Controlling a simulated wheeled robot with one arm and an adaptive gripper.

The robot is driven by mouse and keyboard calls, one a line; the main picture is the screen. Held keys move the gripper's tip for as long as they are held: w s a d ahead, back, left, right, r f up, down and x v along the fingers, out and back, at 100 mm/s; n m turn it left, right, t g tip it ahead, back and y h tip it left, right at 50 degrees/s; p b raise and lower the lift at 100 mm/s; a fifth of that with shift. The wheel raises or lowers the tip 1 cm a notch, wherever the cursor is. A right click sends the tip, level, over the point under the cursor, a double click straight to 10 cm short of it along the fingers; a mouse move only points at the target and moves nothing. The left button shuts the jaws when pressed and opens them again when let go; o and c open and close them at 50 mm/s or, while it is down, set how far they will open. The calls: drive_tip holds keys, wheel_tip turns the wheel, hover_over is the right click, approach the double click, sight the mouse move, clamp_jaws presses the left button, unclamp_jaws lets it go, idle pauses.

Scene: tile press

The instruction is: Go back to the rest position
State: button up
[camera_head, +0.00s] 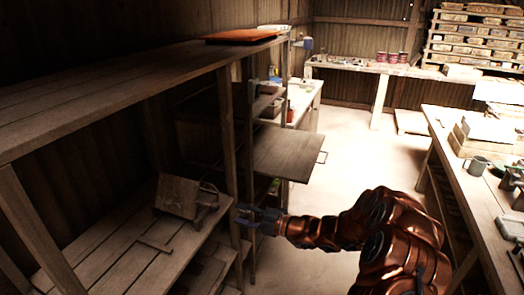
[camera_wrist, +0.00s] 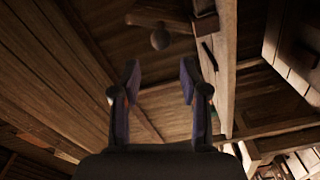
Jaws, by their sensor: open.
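My gripper (camera_head: 257,216) is at the end of my copper-coloured arm, in the lower middle of the head view. It is beside an upright post of the wooden shelf unit (camera_head: 232,140). In the wrist view my gripper (camera_wrist: 160,88) shows two dark fingers spread apart with nothing between them. Beyond the fingers are wooden boards and a beam (camera_wrist: 226,70). A wooden piece with a rounded knob (camera_wrist: 160,39) shows past the fingertips.
On the lower shelf stands a wooden box-like object (camera_head: 177,196) beside a dark handled item. A reddish board (camera_head: 240,36) lies on the top shelf. A hinged-looking wooden panel (camera_head: 288,156) juts out over the aisle. A worktable (camera_head: 485,215) stands at the right. Floor (camera_head: 350,155) between is clear.

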drive_tip(key=s+a+r+n+g, duration=0.3)
drive_tip(key=s+r+n+g, duration=0.3)
drive_tip(key=s+r+n, duration=0.55)
drive_tip(key=s+d+r+n+g+h, duration=0.1)
drive_tip(key=s+n+g+h, duration=0.1)
drive_tip(key=s+n, duration=0.45)
drive_tip(key=s+d+r+n+g+h, duration=0.1)
drive_tip(key=s+d+n+g+h, duration=0.1)
drive_tip(key=s+n, duration=0.4)
drive_tip(key=s+d+f+n+t+h, duration=0.1)
drive_tip(key=s+d+n+h, duration=0.5)
drive_tip(key=d, duration=0.8)
drive_tip(key=s+d+f+n+t+h, duration=0.2)
drive_tip(key=s+d+n+h, duration=0.5)
drive_tip(key=s+d+n, duration=0.5)
drive_tip(key=s+d, duration=0.3)
drive_tip(key=shift+f+n, duration=0.3)
drive_tip(key=shift+n, duration=0.1)
